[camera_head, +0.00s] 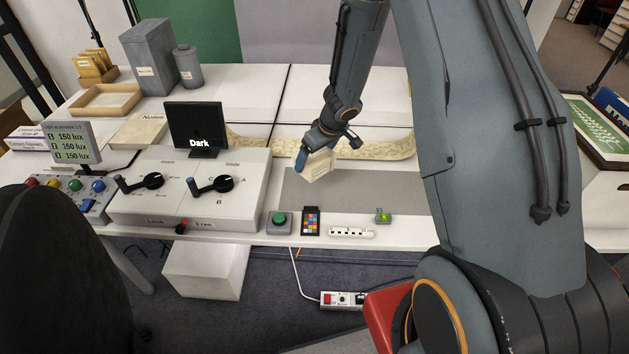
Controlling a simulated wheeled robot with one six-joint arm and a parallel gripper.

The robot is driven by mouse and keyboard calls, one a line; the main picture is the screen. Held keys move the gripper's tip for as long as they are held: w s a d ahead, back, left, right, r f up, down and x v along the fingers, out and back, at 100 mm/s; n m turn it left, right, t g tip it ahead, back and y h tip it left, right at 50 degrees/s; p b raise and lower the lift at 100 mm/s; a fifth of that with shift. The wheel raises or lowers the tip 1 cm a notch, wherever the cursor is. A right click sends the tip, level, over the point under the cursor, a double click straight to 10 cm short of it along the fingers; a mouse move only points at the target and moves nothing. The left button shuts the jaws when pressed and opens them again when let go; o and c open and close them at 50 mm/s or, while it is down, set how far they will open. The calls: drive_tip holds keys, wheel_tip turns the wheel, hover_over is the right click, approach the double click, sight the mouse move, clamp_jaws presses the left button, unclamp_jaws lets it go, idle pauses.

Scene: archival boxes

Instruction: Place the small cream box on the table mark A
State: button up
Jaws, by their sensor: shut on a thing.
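The small cream box (319,167) is held tilted in my gripper (308,158), above the grey mat (350,198) on the table. My gripper is shut on the box, with a blue fingertip showing on the box's left side. The far finger is largely hidden by the box and the wrist. I cannot make out a table mark A on the mat; a small letter A shows by the dial on the white control console (245,165).
The console with two levers stands left of the mat. A green button (279,221), a colour card (311,220), a white strip (350,232) and a small green-lit device (383,215) line the front edge. A cream curved strip (390,148) lies behind. The mat's right part looks clear.

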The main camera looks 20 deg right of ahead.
drive_tip(key=shift+f+b, duration=1.5)
drive_tip(key=shift+f, duration=2.5)
drive_tip(key=shift+f, duration=0.2)
drive_tip(key=o, duration=1.2)
drive_tip(key=shift+c, duration=0.2)
